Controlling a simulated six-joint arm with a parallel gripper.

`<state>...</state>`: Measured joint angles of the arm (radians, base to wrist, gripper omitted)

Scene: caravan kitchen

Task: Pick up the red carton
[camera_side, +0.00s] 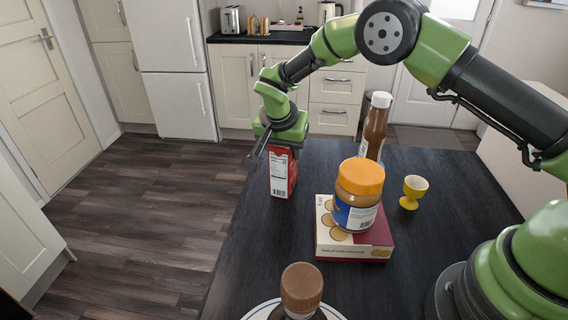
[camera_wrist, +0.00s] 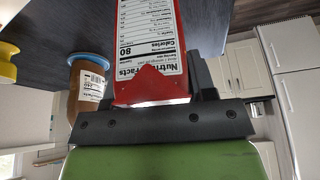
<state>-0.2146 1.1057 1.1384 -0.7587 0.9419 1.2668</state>
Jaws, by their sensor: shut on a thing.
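The red carton (camera_side: 282,172) is upright near the far left edge of the dark table, below my gripper (camera_side: 277,146) in the side view. It has a white nutrition label on one face, and this label fills the top middle of the wrist view, where the carton (camera_wrist: 150,45) appears upside down. My gripper (camera_wrist: 165,100) is shut on the carton's top end. Whether the carton's base touches the table cannot be told.
A peanut butter jar (camera_side: 358,195) stands on a cookie box (camera_side: 350,243) at the table's middle. Behind are a brown sauce bottle (camera_side: 375,126) and a yellow egg cup (camera_side: 413,191). A brown-capped bottle (camera_side: 301,289) stands at a plate (camera_side: 262,311) in front. The left table strip (camera_side: 262,235) is clear.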

